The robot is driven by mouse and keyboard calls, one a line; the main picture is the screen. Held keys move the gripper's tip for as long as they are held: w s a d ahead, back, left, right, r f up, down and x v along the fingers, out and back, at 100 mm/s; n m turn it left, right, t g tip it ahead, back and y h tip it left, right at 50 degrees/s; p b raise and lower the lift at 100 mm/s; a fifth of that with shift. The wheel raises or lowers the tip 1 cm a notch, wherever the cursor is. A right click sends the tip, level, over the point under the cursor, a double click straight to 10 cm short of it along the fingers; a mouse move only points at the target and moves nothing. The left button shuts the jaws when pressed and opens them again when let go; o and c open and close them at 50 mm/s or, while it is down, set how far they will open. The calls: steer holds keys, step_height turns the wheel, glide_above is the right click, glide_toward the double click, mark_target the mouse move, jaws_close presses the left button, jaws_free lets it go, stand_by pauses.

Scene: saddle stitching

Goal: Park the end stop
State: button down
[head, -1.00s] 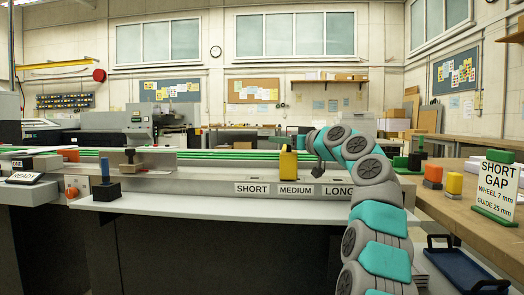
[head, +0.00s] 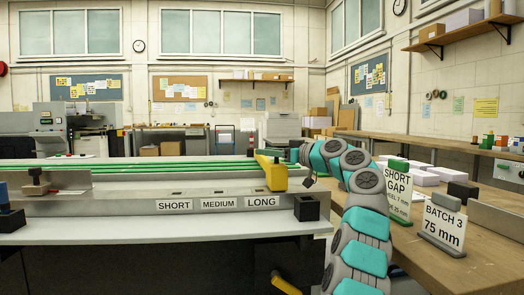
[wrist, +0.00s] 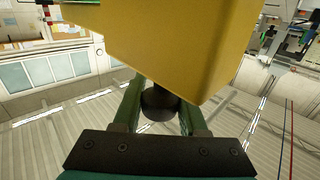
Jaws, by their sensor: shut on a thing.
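The yellow end stop (head: 274,173) is at the right part of the rail, just above and right of the LONG label (head: 263,202). It looks slightly tilted, and I cannot tell whether its foot touches the rail. My gripper (head: 291,157) is at its right side. In the wrist view the yellow body fills the top, and my green fingers are closed around its black round knob (wrist: 160,103). The SHORT label (head: 174,205) and MEDIUM label (head: 219,203) are further left on the rail front.
A wooden bench (head: 480,230) on the right carries a SHORT GAP sign (head: 398,190) and a BATCH 3 75 mm sign (head: 442,224). A dark block with a brown knob (head: 36,182) stands on the rail at left.

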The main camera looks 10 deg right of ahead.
steer(key=shift+d+r, duration=0.1)
steer(key=shift+c, duration=2.3)
jaws_free()
steer(key=b+v, duration=0.2)
steer(key=v, duration=0.5)
steer(key=shift+s+d, duration=0.25)
steer(key=shift+s, duration=0.05)
